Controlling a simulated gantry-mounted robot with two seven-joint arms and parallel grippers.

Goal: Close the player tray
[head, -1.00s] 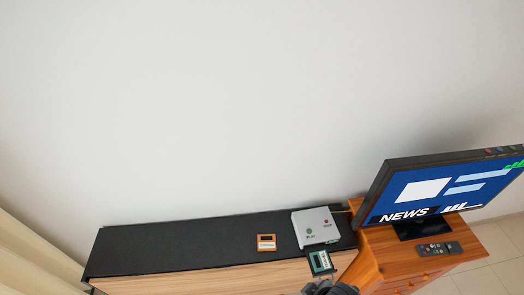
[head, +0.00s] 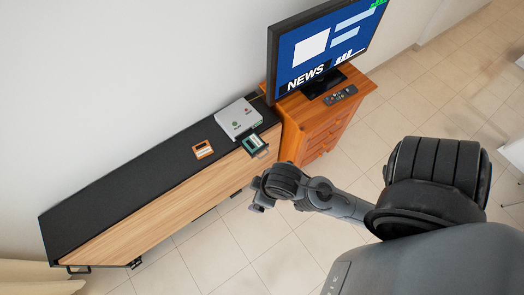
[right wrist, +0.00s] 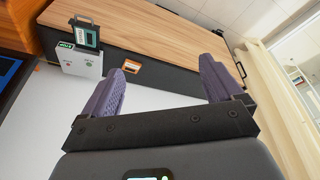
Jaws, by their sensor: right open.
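The player (head: 238,117) is a light grey box with a green and a red button, on the right end of a long black-topped cabinet. Its tray (head: 254,144) sticks out at the front over the cabinet edge, carrying a dark green cartridge with a pale label. In the right wrist view the player (right wrist: 80,62) and the extended tray (right wrist: 85,32) show at upper left. My right gripper (right wrist: 162,64) is open with nothing between its fingers. In the head view it is below and in front of the tray, apart from it. My left gripper is not in view.
An orange cartridge (head: 203,149) lies on the cabinet top (head: 130,190) left of the player. A television (head: 325,45) and a remote (head: 341,95) stand on a wooden drawer unit (head: 312,125) at right. The tiled floor in front is clear.

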